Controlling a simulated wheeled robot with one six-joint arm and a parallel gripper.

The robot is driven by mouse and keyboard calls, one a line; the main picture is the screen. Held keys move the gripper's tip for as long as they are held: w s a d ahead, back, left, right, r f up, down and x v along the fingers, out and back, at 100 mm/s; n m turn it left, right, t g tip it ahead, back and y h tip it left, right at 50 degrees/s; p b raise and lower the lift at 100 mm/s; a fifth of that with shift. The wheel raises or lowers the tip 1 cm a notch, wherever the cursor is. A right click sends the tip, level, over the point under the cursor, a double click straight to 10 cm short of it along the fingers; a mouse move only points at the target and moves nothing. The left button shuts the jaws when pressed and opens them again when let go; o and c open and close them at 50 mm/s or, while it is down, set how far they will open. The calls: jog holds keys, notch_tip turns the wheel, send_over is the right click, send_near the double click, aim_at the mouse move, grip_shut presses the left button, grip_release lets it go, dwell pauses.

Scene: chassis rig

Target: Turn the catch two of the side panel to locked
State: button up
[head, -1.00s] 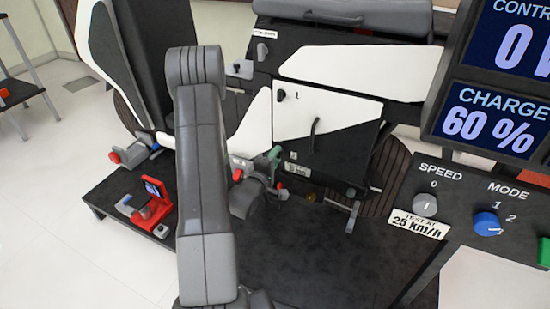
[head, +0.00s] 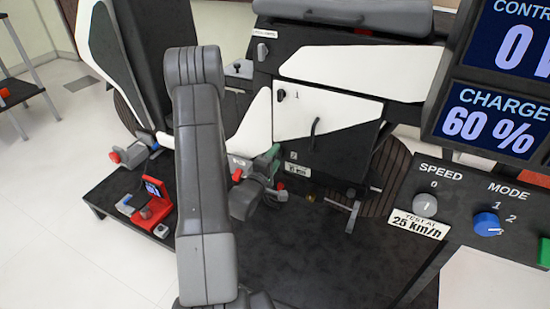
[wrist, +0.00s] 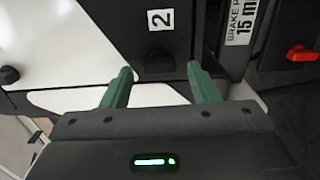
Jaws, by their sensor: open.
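The side panel (head: 335,97) is white and black, with a catch (head: 281,96) by the number 1 and a black handle. The number 2 label (head: 293,155) sits lower on its dark part, partly beside my gripper. In the wrist view, catch two (wrist: 160,63) is a dark knob under the 2 label (wrist: 160,20), on a dark surface; which way it is turned is hard to tell. My gripper (wrist: 162,80) is open, its green fingers on either side of the catch, with no visible grip on it. In the head view my gripper (head: 272,163) hides the catch.
In the wrist view another black knob (wrist: 9,75) is at the left and a red knob (wrist: 301,53) at the right. A red device (head: 155,203) stands on the dark platform. A control panel (head: 465,205) is at the right.

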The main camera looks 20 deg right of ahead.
jog(key=p+v, duration=0.1)
jog(key=v, duration=1.2)
jog(key=b+x, duration=0.1)
jog(key=x, duration=1.2)
jog(key=shift+w+d, duration=0.2)
